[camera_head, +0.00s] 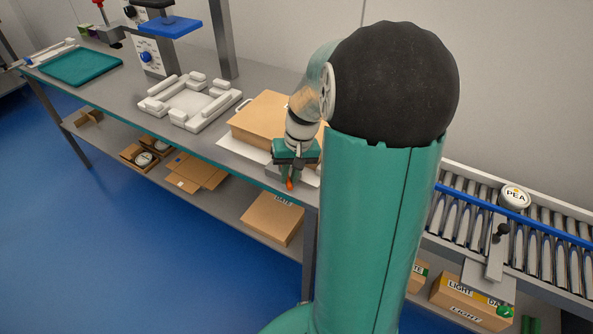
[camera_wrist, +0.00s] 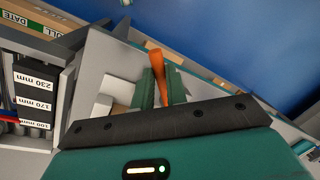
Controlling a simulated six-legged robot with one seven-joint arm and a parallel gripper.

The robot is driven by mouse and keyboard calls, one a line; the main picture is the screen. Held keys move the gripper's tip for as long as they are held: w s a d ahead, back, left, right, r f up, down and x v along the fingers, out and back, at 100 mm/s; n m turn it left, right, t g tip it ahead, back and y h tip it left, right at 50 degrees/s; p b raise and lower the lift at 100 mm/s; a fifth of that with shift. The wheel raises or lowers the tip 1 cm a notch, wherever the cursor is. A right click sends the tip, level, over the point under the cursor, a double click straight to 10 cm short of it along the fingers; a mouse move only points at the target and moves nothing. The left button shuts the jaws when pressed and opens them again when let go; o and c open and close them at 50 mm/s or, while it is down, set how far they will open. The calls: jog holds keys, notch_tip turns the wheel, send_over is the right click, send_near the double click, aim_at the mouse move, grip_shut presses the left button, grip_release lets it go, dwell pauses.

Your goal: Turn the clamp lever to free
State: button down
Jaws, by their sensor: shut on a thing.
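My gripper (camera_head: 291,175) is low at the bench's front edge, left of my green arm column in the head view. In the wrist view its two green fingers (camera_wrist: 160,80) are closed on either side of an orange lever (camera_wrist: 156,62), which I take to be the clamp lever. The lever's orange end (camera_head: 289,185) shows just below the fingers in the head view. Its pivot and the clamp body are not clearly visible, so its angle against any free mark cannot be told.
A cardboard box (camera_head: 262,117) and a white fixture (camera_head: 188,101) stand on the bench near my gripper. A teal tray (camera_head: 82,67) lies at far left. A roller conveyor (camera_head: 460,209) with a PEA tub (camera_head: 515,196) is at right. A black scale with mm labels (camera_wrist: 34,95) stands close by.

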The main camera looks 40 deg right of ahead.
jog(key=shift+w+a+m+t+h, duration=0.2)
jog(key=shift+w+a+m, duration=0.45)
jog(key=shift+m, duration=0.8)
jog(key=shift+w+a+m+t+h, duration=0.2)
jog(key=shift+w+a+m, duration=0.45)
jog(key=shift+m, duration=0.85)
jog(key=shift+w+a+m+t+h, duration=0.1)
jog(key=shift+w+a+m+h, duration=0.4)
jog(key=shift+m, duration=0.95)
jog(key=shift+w+a, duration=0.1)
jog(key=shift+w, duration=0.1)
jog(key=c, duration=1.4)
grip_release()
jog(key=shift+y, duration=0.3)
notch_tip(320, 180, up, 14)
jog(key=s, duration=0.2)
jog(key=shift+s+d+f, duration=0.2)
jog(key=shift+s+d, duration=0.15)
jog(key=shift+d, duration=0.05)
